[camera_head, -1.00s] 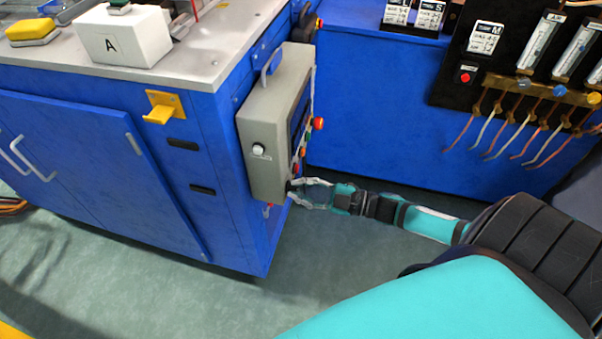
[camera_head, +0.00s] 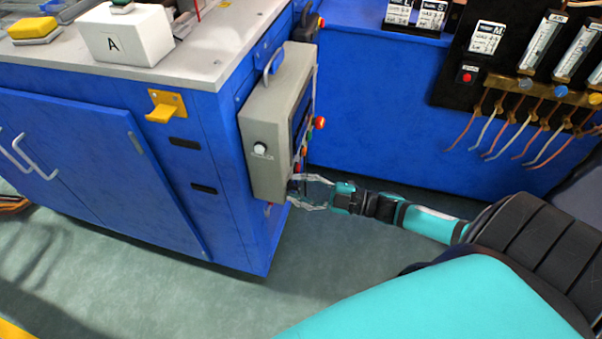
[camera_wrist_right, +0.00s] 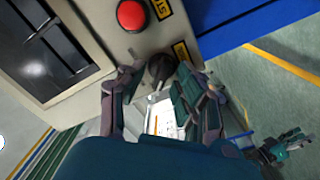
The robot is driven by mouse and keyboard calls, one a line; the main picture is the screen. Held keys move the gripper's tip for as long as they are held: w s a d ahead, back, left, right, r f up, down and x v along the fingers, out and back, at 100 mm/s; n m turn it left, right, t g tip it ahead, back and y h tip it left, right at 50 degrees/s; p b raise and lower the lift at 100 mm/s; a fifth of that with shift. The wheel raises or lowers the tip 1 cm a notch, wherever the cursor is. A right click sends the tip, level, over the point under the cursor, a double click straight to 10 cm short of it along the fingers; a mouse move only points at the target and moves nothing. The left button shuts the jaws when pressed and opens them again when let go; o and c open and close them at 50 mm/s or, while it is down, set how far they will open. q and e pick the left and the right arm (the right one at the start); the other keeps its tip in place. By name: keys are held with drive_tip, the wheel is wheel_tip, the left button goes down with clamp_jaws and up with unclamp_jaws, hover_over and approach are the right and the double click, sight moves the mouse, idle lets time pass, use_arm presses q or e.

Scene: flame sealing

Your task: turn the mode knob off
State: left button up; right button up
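The grey control box (camera_head: 267,130) is fixed to the side of the blue cabinet, its face turned right and mostly hidden in the head view. In the right wrist view a black knob (camera_wrist_right: 161,68) sits on the box's face, near a large red button (camera_wrist_right: 131,15). My right gripper (camera_head: 297,190) is at the lower edge of that face with its fingers apart. In the wrist view its fingertips (camera_wrist_right: 158,72) stand on either side of the knob; contact is unclear. A small teal gripper, apparently my left one (camera_wrist_right: 284,146), shows at the lower right there, too small to judge.
The blue cabinet (camera_head: 120,160) has a yellow hook (camera_head: 165,105) and door handles. A second blue unit (camera_head: 380,100) stands behind, with a black gas panel and hanging hoses at right. A dark screen (camera_wrist_right: 50,45) is beside the knob. Green floor lies open below.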

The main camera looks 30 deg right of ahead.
drive_tip(key=shift+s+d+f, duration=0.1)
drive_tip(key=shift+s+d, duration=0.1)
drive_tip(key=v, duration=1.1)
drive_tip(key=shift+s, duration=0.2)
drive_tip(key=shift+d, duration=0.1)
